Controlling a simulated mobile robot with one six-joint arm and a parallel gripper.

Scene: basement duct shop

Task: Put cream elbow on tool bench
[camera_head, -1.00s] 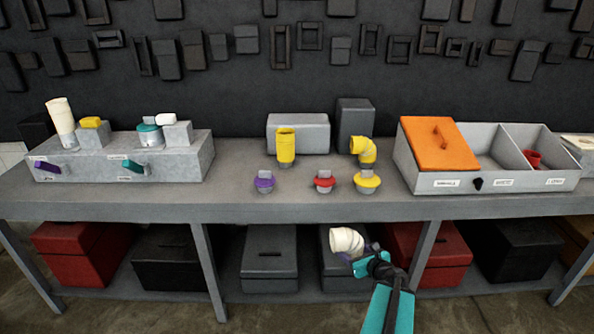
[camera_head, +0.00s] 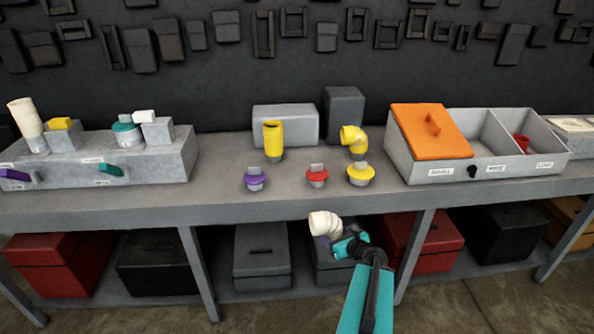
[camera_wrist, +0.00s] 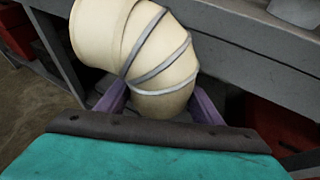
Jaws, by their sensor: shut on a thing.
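The cream elbow (camera_head: 325,224) is a bent pipe piece, held in my gripper (camera_head: 335,243) in front of the bench's front edge, in the lower middle of the head view. In the wrist view the elbow (camera_wrist: 140,45) fills the upper middle, with grey bands around its bend. The purple fingers of my gripper (camera_wrist: 160,103) are shut on its lower end. The tool bench (camera_head: 215,192) is a long grey table behind the elbow. The elbow is apart from the bench top in the head view.
On the bench stand purple (camera_head: 255,179), red (camera_head: 317,176) and yellow (camera_head: 361,175) capped plugs, a yellow pipe (camera_head: 273,142) and a yellow elbow (camera_head: 353,139). A grey divided bin (camera_head: 445,171) is right, a grey block stand (camera_head: 150,165) left. Bare top lies left of the purple plug.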

